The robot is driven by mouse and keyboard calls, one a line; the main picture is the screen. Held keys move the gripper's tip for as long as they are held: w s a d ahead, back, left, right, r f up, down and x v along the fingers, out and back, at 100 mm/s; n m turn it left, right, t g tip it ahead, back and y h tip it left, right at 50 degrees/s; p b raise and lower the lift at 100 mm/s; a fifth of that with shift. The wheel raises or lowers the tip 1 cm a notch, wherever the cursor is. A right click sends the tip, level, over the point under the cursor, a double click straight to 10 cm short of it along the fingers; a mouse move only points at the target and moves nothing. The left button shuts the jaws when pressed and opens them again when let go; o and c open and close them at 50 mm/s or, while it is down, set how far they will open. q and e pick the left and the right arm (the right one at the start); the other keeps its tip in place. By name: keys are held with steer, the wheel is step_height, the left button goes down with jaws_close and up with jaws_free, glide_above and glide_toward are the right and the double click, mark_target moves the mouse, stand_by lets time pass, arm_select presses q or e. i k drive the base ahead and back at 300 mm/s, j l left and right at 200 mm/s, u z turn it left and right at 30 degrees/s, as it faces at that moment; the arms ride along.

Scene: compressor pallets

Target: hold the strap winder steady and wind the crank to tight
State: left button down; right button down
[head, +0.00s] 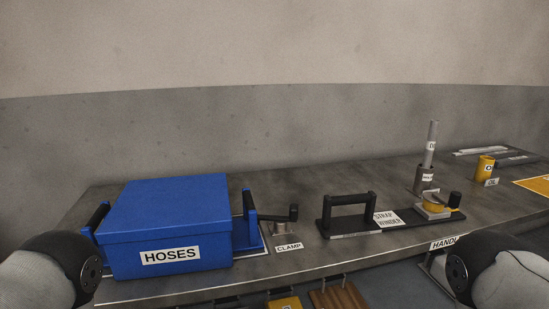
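The strap winder stands on the grey bench right of centre, on a long dark base plate (340,233). A black bar handle (349,199) rises from its left end, beside a white label (387,219) reading STRAP WINDER. At its right end is a yellow drum (437,208) on a pale metal mount, with a short crank ending in an upright black knob (455,199). Nothing touches the winder. Parts of my arms show at the lower left and lower right corners, but neither gripper is in view. I cannot read any tight mark.
A blue box (168,254) labelled HOSES sits at left, with black handles beside it. A small crank (285,228) labelled CLAMP stands between box and winder. A grey upright tube (431,143) in a holder stands behind the drum. A yellow cup (486,168) is farther right.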

mark_target(433, 201)
steer(key=i+l, duration=0.1)
steer(key=l, duration=0.25)
steer(key=i+l+u, duration=0.15)
steer(key=l, duration=0.6)
steer(key=i+l+u, duration=0.1)
steer(key=l, duration=0.25)
steer(key=i, duration=0.05)
